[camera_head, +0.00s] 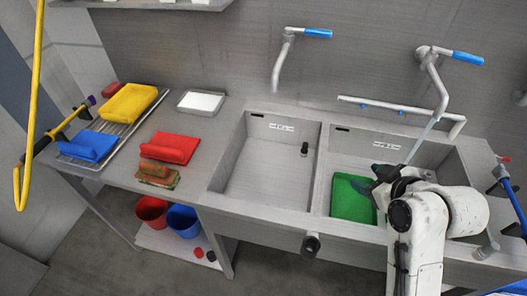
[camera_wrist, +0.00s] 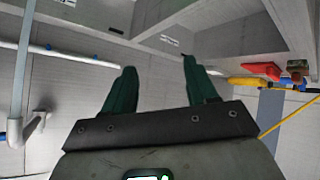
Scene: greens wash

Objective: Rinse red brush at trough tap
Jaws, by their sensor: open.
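A dirty red brush (camera_head: 158,173), smeared brown and green, lies at the front of the left counter, beside a flat red piece (camera_head: 170,147). The brown-green brush also shows small at the right of the wrist view (camera_wrist: 297,64). The right trough tap (camera_head: 436,80) has a blue lever; a thin pale streak, apparently water, drops from its spout behind my gripper. My gripper (camera_head: 372,187) is over the right basin (camera_head: 345,165), far right of the brush. In the wrist view its two green fingers (camera_wrist: 158,64) stand apart with nothing between them.
A green piece (camera_head: 352,198) lies in the right basin. Yellow (camera_head: 127,103) and blue (camera_head: 88,145) pieces lie on a rack, near a white tray (camera_head: 201,102). A white pipe (camera_head: 385,104) crosses above the right basin. Buckets (camera_head: 183,220) stand below.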

